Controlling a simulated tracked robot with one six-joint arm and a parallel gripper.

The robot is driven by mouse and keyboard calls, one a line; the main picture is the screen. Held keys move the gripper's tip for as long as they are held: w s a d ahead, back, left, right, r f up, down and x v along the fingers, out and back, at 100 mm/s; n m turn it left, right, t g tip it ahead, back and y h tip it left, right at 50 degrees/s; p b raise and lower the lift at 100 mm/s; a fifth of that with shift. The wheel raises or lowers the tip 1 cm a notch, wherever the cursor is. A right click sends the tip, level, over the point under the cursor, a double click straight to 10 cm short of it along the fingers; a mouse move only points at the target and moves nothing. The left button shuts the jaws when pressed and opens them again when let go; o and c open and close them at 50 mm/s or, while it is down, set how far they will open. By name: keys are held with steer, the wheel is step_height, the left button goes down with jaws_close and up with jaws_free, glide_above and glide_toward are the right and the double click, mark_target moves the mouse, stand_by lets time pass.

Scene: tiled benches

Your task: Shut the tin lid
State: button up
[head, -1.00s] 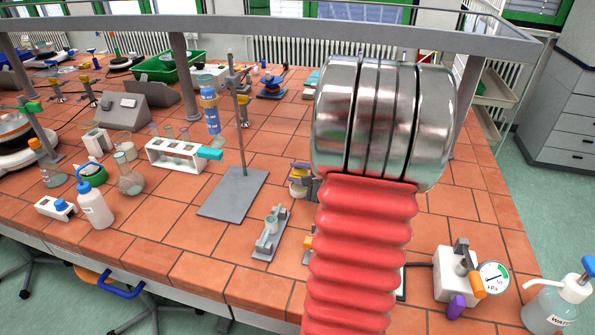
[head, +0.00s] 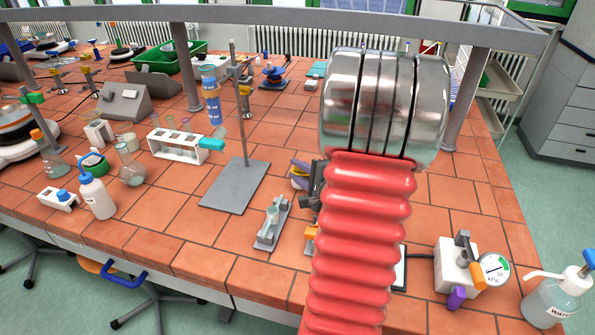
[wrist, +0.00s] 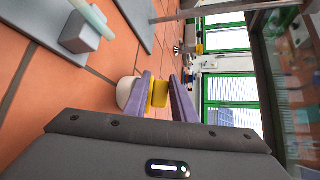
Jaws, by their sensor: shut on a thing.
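My gripper (wrist: 161,82) has two purple fingers, shut on a yellow block-like piece (wrist: 160,93) in the wrist view. I cannot tell for sure whether this piece is part of the tin lid. A cream rounded thing (wrist: 126,93), possibly the tin, shows just left of the left finger, which partly hides it. I cannot tell whether it touches the finger or how the lid stands. In the head view my gripper (head: 299,174) is small, above the tiled bench, left of my red arm, which hides much around it.
A retort stand (head: 235,185) stands left of my gripper on the tiled bench (head: 190,235). A small grey fixture (head: 271,225) lies in front. A gauge device (head: 458,268) is at right, with a pump bottle (head: 560,298) beyond. A grey rail (head: 300,18) crosses above.

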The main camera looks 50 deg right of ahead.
mark_target(297, 173)
steer(key=shift+r, duration=0.15)
steer(key=o, duration=1)
steer(key=shift+c, duration=0.2)
step_height(297, 173, up, 10)
steer(key=shift+o, duration=0.5)
